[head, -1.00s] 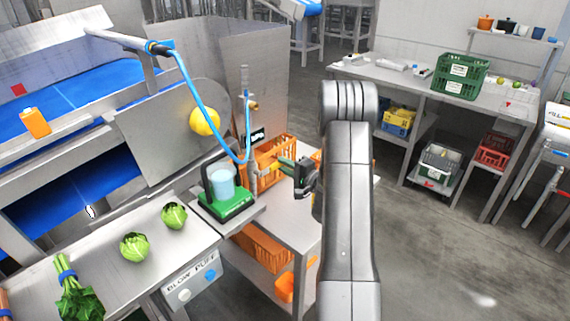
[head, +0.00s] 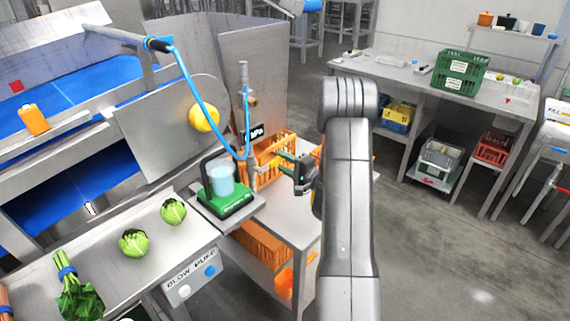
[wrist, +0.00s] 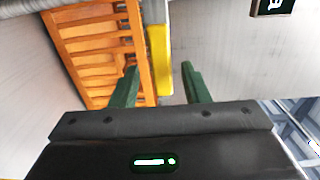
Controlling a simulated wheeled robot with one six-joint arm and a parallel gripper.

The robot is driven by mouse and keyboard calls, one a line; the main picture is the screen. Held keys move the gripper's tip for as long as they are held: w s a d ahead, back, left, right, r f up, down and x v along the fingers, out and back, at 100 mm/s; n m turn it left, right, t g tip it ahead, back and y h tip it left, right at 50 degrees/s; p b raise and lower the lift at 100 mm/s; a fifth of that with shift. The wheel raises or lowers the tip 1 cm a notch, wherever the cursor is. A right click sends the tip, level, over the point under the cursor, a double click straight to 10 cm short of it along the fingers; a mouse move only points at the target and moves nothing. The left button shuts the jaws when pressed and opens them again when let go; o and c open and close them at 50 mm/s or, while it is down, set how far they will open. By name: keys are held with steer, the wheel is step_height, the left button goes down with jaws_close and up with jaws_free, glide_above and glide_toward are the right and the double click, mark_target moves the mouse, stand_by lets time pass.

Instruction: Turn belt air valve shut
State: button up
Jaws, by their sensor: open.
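The belt air valve's yellow lever (wrist: 159,60) shows in the wrist view between and beyond my two green fingers. My gripper (wrist: 159,70) is open, with space on both sides of the lever. In the head view my gripper (head: 282,157) is beside the upright air pipe (head: 247,115), its fingers pointing left toward it. The lever is mostly hidden there by the fingers and is very small. I cannot tell whether the fingers touch it. A blue hose (head: 190,85) runs down to the pipe.
An orange crate (head: 270,150) stands close behind the pipe; it also fills the upper left of the wrist view (wrist: 95,45). A green scale (head: 228,204) with a clear container stands left. A yellow knob (head: 205,117) is on the belt machine. Open floor lies right.

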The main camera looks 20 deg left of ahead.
steer(key=b+v, duration=0.2)
steer(key=v, duration=1.1)
steer(key=shift+s+d+b, duration=0.15)
steer(key=shift+d+b, duration=0.15)
steer(key=shift+b, duration=0.1)
steer(key=p+x, duration=0.3)
steer(key=x, duration=1.1)
steer(key=shift+d, duration=0.15)
steer(key=b+v, duration=0.3)
steer(key=v, duration=1)
steer(key=p+x, duration=0.3)
steer(key=x, duration=1)
steer(key=shift+a+r, duration=0.1)
steer(key=shift+a, duration=0.15)
steer(key=shift+d+r+n, duration=0.1)
steer(key=shift+r+n, duration=0.4)
steer(key=shift+n, duration=0.3)
